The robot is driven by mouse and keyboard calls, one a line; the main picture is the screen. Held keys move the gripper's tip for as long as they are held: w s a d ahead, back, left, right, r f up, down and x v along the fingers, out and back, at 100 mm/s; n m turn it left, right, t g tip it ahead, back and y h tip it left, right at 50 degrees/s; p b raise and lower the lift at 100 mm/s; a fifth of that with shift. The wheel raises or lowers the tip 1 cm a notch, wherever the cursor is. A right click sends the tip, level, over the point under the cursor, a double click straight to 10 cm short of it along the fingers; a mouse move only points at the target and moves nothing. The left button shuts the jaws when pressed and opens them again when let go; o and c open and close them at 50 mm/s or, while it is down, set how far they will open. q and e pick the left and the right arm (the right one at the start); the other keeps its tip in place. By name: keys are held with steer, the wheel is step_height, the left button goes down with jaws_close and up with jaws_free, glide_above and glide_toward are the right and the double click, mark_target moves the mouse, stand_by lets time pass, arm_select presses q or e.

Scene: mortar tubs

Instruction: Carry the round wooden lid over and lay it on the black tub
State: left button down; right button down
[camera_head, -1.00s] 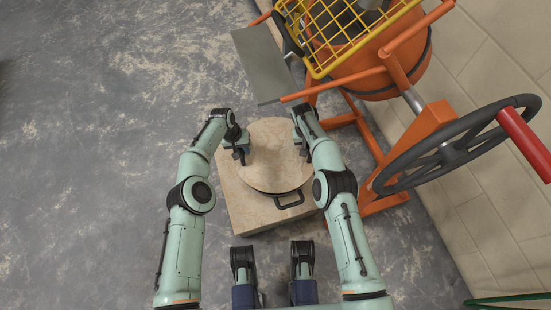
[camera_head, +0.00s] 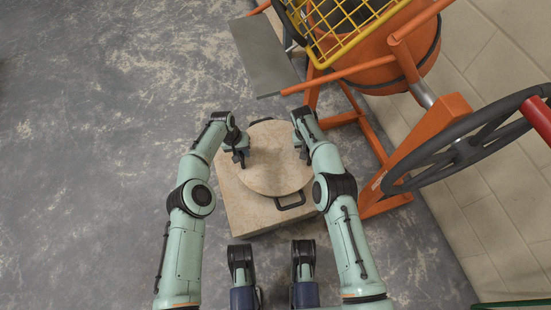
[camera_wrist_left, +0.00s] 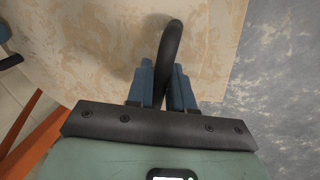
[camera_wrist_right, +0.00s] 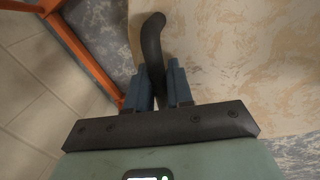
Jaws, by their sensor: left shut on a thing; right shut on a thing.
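The round wooden lid (camera_head: 275,165) is tan and lies flat in view above the stone-coloured block. My left gripper (camera_head: 238,155) is at its left side, shut on a black curved handle (camera_wrist_left: 170,48) of the lid. My right gripper (camera_head: 303,148) is at its right side, shut on another black curved handle (camera_wrist_right: 152,42). The black tub is hidden under the lid except for a black loop handle (camera_head: 290,204) at the near side and another at the far side. I cannot tell whether the lid touches the tub.
The square block (camera_head: 240,215) is under the tub and lid. An orange mixer (camera_head: 385,75) with a yellow grid and a dark wheel (camera_head: 465,150) stands at the right. A grey sheet (camera_head: 262,55) lies beyond the block. The floor (camera_head: 90,160) at the left is clear.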

arm_select(q)
steer(key=c, duration=1)
jaws_free()
arm_select(e)
steer(key=c, duration=1)
jaws_free()
steer(key=shift+a+r, duration=0.1)
steer(key=shift+r, duration=0.4)
arm_select(q)
step_height(320, 180, up, 12)
steer(key=a, duration=0.2)
steer(key=shift+a, duration=0.2)
arm_select(e)
step_height(320, 180, up, 11)
steer(key=a, duration=0.2)
arm_select(q)
steer(key=shift+f, duration=0.15)
arm_select(e)
steer(key=shift+f, duration=0.15)
